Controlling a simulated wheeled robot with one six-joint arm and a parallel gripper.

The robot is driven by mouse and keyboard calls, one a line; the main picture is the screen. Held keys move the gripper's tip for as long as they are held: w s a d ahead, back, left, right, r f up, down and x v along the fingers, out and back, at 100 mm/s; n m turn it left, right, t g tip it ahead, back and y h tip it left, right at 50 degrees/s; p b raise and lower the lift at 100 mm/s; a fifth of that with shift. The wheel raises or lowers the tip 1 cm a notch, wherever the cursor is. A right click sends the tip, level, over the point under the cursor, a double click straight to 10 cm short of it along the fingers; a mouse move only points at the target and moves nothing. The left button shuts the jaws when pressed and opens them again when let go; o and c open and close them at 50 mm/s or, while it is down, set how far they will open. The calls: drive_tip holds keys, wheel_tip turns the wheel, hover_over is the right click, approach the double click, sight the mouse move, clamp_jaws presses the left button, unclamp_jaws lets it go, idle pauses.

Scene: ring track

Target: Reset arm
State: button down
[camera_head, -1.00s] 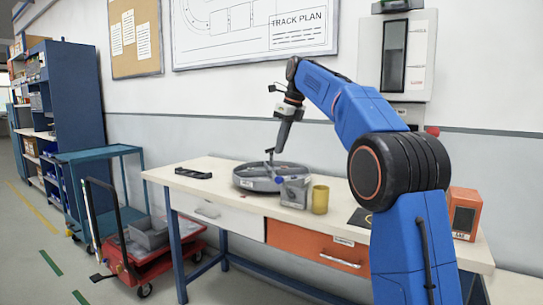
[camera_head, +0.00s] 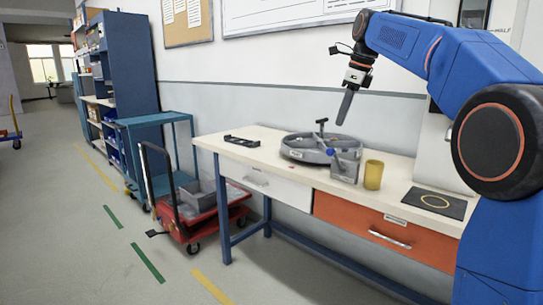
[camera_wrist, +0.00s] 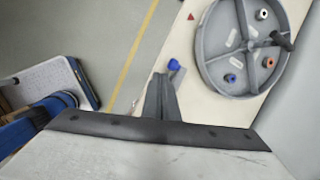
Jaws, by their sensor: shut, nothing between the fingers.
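My gripper (camera_head: 343,120) is shut and empty. It points down above the workbench, over the round grey tray (camera_head: 292,154), and is apart from it. In the wrist view my gripper's dark fingers (camera_wrist: 161,92) show closed at the centre, with the tray (camera_wrist: 207,50) to their upper right. Several small coloured parts and a dark upright post show inside that tray. My blue arm fills the right side of the head view.
The workbench (camera_head: 270,135) also holds a grey box (camera_head: 346,166), a yellow cup (camera_head: 373,175), a black mat with a yellow ring (camera_head: 425,205) and a black holder (camera_head: 241,141). A red cart (camera_head: 215,225) and a blue trolley (camera_head: 150,123) stand left. Floor in front is open.

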drive_tip(key=s+d+f+n+t+h, duration=0.1)
drive_tip(key=s+d+f+n, duration=0.1)
drive_tip(key=s+f+n, duration=0.9)
drive_tip(key=s+d+f+n+t+h, duration=0.1)
drive_tip(key=s+d+f+n, duration=0.1)
drive_tip(key=s+f+n, duration=1)
drive_tip(key=s+f, duration=0.5)
drive_tip(key=s, duration=0.4)
drive_tip(key=s+f, duration=0.5)
drive_tip(key=s, duration=0.5)
drive_tip(key=shift+f, duration=0.35)
